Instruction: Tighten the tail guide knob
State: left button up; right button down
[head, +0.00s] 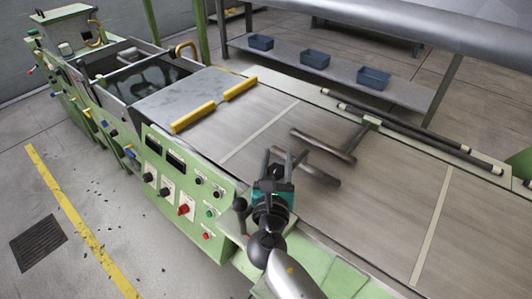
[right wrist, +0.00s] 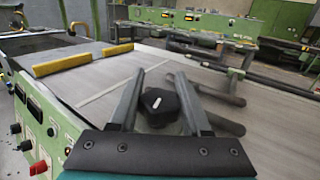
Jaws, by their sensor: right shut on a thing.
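The tail guide knob (right wrist: 160,105) is a dark, faceted knob with a small white mark on its face. In the right wrist view it sits between the two fingers of my right gripper (right wrist: 160,92), which is shut on it. In the head view my right gripper (head: 283,156) is at the near edge of the machine's bed, by the near end of the guide bars; the knob is mostly hidden there. The grey guide bars (head: 325,147) lie over the bed just beyond the fingers. My left gripper is not in view.
A green control panel (head: 182,190) with buttons and a red knob (head: 184,209) stands left of my right gripper. Yellow bars (head: 194,117) lie across the bed. Blue bins (head: 315,58) sit on a shelf behind. The bed to the right (head: 400,190) is mostly clear.

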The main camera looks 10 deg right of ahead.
jog(key=shift+a+f, duration=0.3)
jog(key=shift+f, duration=0.1)
jog(key=c, duration=0.6)
grip_release()
jog(key=shift+o, duration=1.2)
jog(key=shift+r, duration=0.15)
jog(key=shift+d, duration=0.1)
jog(key=shift+r, duration=0.15)
